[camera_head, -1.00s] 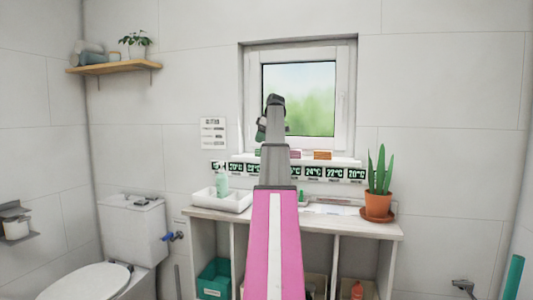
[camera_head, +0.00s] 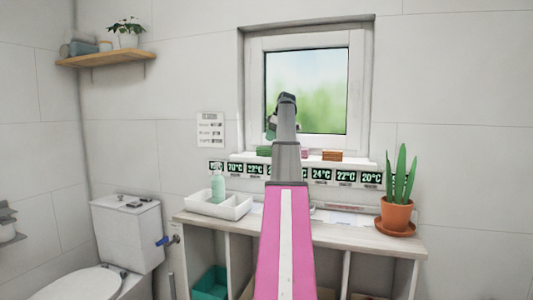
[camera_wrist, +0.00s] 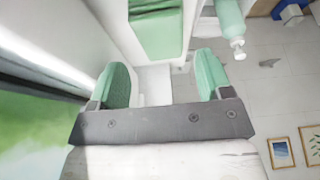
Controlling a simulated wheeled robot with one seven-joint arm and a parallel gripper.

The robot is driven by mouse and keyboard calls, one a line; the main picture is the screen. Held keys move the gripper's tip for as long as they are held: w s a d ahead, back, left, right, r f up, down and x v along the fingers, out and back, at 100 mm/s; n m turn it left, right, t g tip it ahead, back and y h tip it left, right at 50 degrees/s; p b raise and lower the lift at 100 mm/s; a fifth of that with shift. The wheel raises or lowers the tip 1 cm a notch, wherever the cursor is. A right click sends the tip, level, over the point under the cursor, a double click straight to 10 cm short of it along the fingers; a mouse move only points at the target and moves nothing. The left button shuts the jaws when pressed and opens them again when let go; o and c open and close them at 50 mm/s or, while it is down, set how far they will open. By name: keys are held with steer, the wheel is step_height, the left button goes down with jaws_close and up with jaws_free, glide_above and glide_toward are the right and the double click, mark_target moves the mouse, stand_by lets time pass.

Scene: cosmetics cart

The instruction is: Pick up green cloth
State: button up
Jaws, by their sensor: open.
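A small folded green item, which looks like the green cloth (camera_head: 264,152), lies on the window sill (camera_head: 240,157), left of a pink and an orange-brown item. In the wrist view, a green block-like shape, apparently the same cloth (camera_wrist: 156,30), lies ahead of the fingertips, towards the top edge. My gripper (camera_wrist: 163,72) has its two green fingertips wide apart with nothing between them. In the head view my gripper (camera_head: 271,130) is at the far end of my raised arm, in front of the window's lower left and apparently above the cloth. My arm hides part of the sill.
A pump bottle (camera_head: 218,187) stands in a white tray (camera_head: 236,207) on the counter below the sill; it also shows in the wrist view (camera_wrist: 230,18). A potted plant (camera_head: 397,210) stands at the counter's right. The window (camera_head: 340,90) is close behind my gripper.

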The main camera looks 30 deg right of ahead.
mark_target(266, 149)
steer(key=shift+x, duration=3.6)
steer(key=shift+s, duration=0.15)
steer(key=c, duration=0.7)
